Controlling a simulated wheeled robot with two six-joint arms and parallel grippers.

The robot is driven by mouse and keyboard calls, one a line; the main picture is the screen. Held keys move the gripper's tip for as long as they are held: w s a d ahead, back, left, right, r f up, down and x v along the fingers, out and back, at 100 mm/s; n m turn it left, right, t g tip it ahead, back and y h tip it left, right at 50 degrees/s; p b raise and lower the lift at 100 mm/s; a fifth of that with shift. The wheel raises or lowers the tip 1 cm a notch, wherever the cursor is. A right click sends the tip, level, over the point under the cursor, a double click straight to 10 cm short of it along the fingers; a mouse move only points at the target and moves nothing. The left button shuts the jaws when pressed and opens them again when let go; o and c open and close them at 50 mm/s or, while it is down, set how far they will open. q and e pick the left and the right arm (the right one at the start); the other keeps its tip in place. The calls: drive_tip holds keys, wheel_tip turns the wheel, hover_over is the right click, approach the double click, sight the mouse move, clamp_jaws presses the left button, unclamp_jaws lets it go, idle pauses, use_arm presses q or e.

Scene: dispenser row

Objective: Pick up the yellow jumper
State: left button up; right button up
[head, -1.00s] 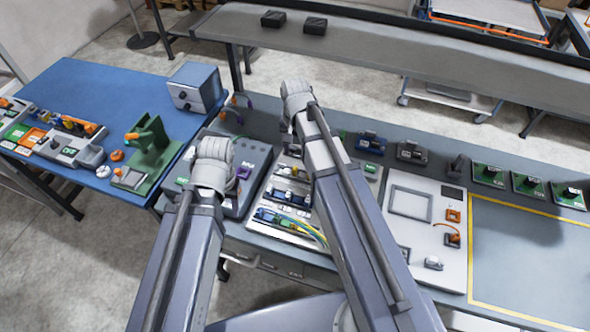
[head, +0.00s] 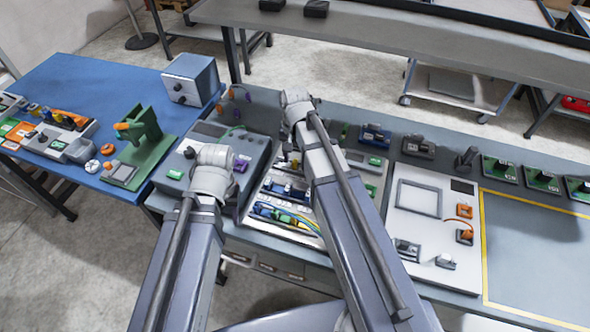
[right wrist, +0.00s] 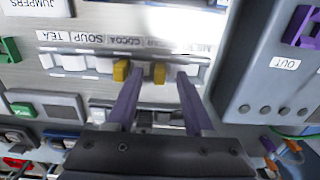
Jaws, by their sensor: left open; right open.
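In the right wrist view, two yellow upright pieces, (right wrist: 121,70) and (right wrist: 159,73), stand at a strip of white blocks below upside-down labels; I cannot tell whether they are one yellow jumper or two. A smaller yellow bit shows lower down, between the fingers. My right gripper (right wrist: 157,76) is open, its two purple fingers reaching toward the strip with nothing clearly held. One fingertip overlaps the left yellow piece in the picture; contact is unclear. In the head view, my right wrist hides this spot. My left gripper (head: 211,172) is above the grey console, its jaws mostly hidden.
The grey console (head: 250,150) and a tray (head: 285,235) with blue and green parts and loose wires lie close to my arms. A white panel (head: 415,225) is to the right. A blue bench (head: 85,85) stands left. The yellow-outlined bench area (head: 540,245) is clear.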

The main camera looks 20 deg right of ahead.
clamp_jaws()
idle(0.4)
idle(0.4)
